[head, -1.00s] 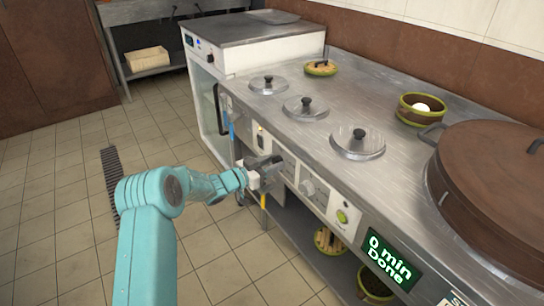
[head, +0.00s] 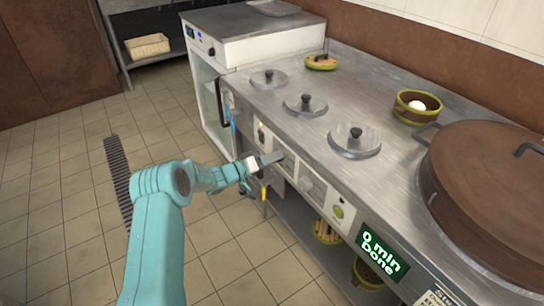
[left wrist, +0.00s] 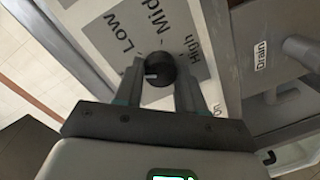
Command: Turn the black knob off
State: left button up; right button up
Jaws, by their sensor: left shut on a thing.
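The black knob (left wrist: 160,69) shows in the left wrist view on a grey dial plate (left wrist: 158,28) marked Low, Mid and High. A short white mark on the knob points to the left of the picture, below the word Low. My left gripper (left wrist: 160,78) has one finger on each side of the knob and is shut on it. In the head view my left gripper (head: 272,158) is at the front panel of the steel counter, and the knob is hidden there by the fingers. My right gripper is not in view.
The steel counter (head: 300,135) carries several lidded pots and a large brown lid (head: 490,190). A green display (head: 380,254) reads "0 min Done". A drain label (left wrist: 262,55) and pipe lie right of the dial.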

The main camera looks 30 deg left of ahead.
pick_arm(q)
jog(key=n, duration=0.4)
jog(key=shift+f+n+p, duration=0.15)
jog(key=shift+n+p, duration=0.15)
dwell(0.5)
jog(key=o, duration=1.1)
jog(key=shift+c, duration=0.2)
jog(key=p+v, duration=0.2)
jog(key=v, duration=1.4)
jog(key=shift+a, duration=0.3)
jog(key=shift+s, duration=0.1)
